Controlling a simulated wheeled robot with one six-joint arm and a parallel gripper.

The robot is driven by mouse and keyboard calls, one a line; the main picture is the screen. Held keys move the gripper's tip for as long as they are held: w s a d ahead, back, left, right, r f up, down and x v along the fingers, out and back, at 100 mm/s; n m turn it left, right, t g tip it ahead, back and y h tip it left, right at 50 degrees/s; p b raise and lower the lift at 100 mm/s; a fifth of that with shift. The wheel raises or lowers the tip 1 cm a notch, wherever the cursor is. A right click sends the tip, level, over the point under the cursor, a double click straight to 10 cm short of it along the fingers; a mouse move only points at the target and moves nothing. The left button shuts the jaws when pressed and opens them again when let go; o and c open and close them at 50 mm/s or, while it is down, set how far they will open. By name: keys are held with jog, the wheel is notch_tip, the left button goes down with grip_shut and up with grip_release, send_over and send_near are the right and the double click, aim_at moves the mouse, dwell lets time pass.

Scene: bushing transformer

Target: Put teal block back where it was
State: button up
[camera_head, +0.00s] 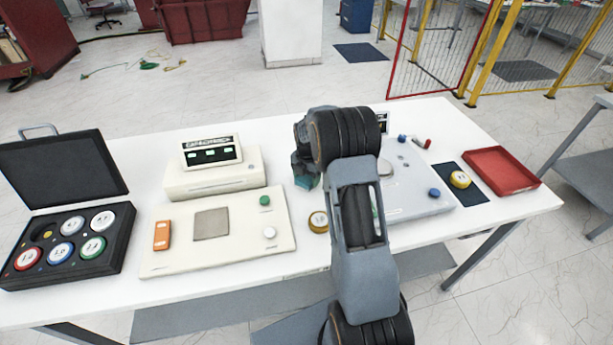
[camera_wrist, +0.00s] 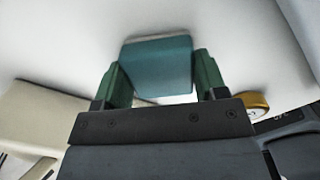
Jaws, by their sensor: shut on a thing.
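The teal block (camera_wrist: 157,68) sits between the two green fingers of my gripper (camera_wrist: 164,76) in the wrist view, and the fingers are shut on it. White surface shows around the block; I cannot tell whether it touches the table. In the head view my arm hides most of the gripper, and only a bit of the teal block (camera_head: 315,182) shows left of the arm. It is between the cream device and the grey device on the white table (camera_head: 130,318).
The cream device (camera_head: 283,232) is left of my arm and the grey device (camera_head: 425,205) right of it. A yellow-rimmed disc (camera_head: 318,222) lies close by; a black case (camera_head: 120,265) with several discs stands far left. A red tray (camera_head: 500,170) lies right.

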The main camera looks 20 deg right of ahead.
aim_at(307, 177)
jog(key=shift+f, duration=0.1)
jog(key=o, duration=0.4)
jog(key=shift+f, duration=0.1)
jog(key=o, duration=0.5)
notch_tip(307, 177, up, 12)
jog(key=b, duration=0.1)
jog(key=s+a+r+m+t, duration=0.1)
jog(key=s+a+r+m, duration=0.3)
jog(key=s+r+m, duration=0.2)
jog(key=shift+s+a+r+m+t, duration=0.1)
jog(key=shift+s+a+m+t, duration=0.8)
jog(key=shift+s+m, duration=2.2)
jog(key=shift+s+a+r+m+t, duration=0.1)
jog(key=shift+s+a+m+t, duration=0.15)
jog(key=shift+s+a+m, duration=2.1)
jog(key=shift+s+a+r+m+t, duration=0.1)
jog(key=shift+s+a+m+t, duration=0.4)
jog(key=shift+s+m, duration=3.4)
